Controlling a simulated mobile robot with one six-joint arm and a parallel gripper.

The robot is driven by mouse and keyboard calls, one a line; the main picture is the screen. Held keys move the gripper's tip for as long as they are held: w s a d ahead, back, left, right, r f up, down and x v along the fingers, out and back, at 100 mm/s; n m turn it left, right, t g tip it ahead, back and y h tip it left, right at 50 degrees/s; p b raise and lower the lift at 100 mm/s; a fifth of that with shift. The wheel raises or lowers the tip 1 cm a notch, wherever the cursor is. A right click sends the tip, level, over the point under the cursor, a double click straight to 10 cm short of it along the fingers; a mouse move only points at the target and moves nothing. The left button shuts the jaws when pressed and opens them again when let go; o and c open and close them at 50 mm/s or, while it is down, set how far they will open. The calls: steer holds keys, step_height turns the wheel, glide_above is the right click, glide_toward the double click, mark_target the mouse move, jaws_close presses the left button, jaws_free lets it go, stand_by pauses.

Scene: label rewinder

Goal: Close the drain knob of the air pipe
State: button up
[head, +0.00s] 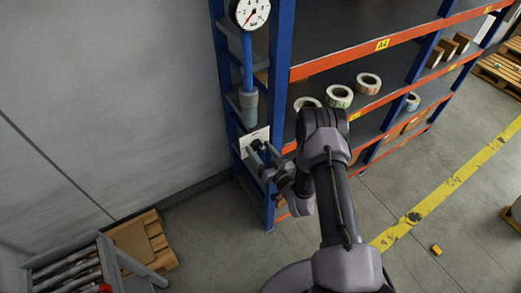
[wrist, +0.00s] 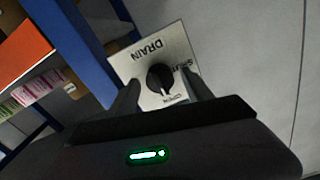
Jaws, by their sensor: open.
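The drain knob (wrist: 160,78) is a round black knob on a pale plate (wrist: 180,45) marked DRAIN, upside down in the wrist view. Its white mark points down toward the word OPEN; the word SHUT is at the plate's right. In the head view the plate (head: 246,139) is below the blue air pipe (head: 247,62) and its grey cylinder (head: 248,108), with the dark knob (head: 257,145) partly visible. My gripper (wrist: 161,88) is open, its fingers on either side of the knob in the picture; contact cannot be told. It also shows in the head view (head: 262,156).
A pressure gauge (head: 250,12) is above the pipe. The blue rack post (head: 279,75) stands close to the plate's right, with orange-edged shelves (head: 365,53) holding label rolls (head: 339,96).

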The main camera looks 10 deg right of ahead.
jaws_close()
steer(key=shift+n+b, duration=0.3)
steer(key=n+b, duration=0.4)
steer(key=shift+f+n, duration=0.2)
steer(key=shift+n, duration=0.1)
steer(key=n+b, duration=0.4)
steer(key=b, duration=0.1)
steer(key=shift+f+n+b, duration=0.1)
steer(key=shift+n+b, duration=0.2)
steer(key=shift+b, duration=0.05)
steer(key=n+b, duration=0.5)
steer(key=b, duration=0.2)
steer(key=shift+n+b, duration=0.4)
steer(key=n+b, duration=0.2)
steer(key=shift+b, duration=0.4)
steer(key=shift+r+n, duration=0.25)
steer(key=shift+n, duration=0.05)
jaws_free()
